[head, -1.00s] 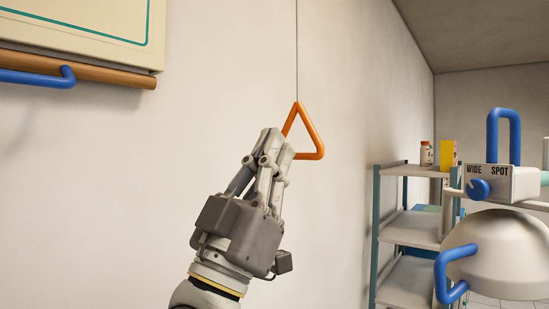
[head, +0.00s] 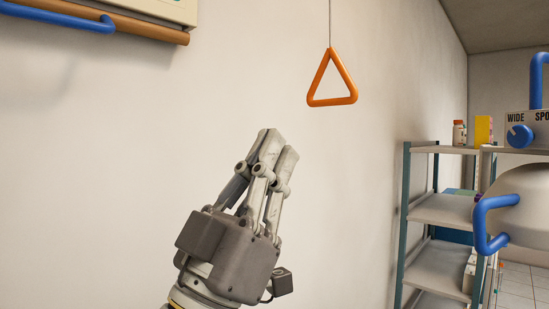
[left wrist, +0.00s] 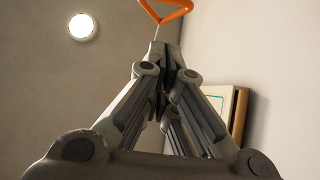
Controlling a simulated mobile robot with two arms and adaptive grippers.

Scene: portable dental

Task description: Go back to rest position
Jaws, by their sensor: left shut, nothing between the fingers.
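My left gripper (head: 277,146) is shut and empty in the head view, its fingers pointing up in front of the pale wall. An orange triangular pull handle (head: 318,75) hangs on a thin cord above and to the right of the fingertips, apart from them in the head view. In the left wrist view my left gripper (left wrist: 167,50) shows its fingers together, with the lower part of the orange handle (left wrist: 165,14) at the top edge just beyond them. My right gripper is not in view.
A shelf rack (head: 437,210) stands at the right, with a bottle (head: 459,133) and a yellow box (head: 483,130) on top. A lamp with blue handles (head: 524,195) is at the right edge. A cream panel with a brown bar (head: 125,23) is at upper left.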

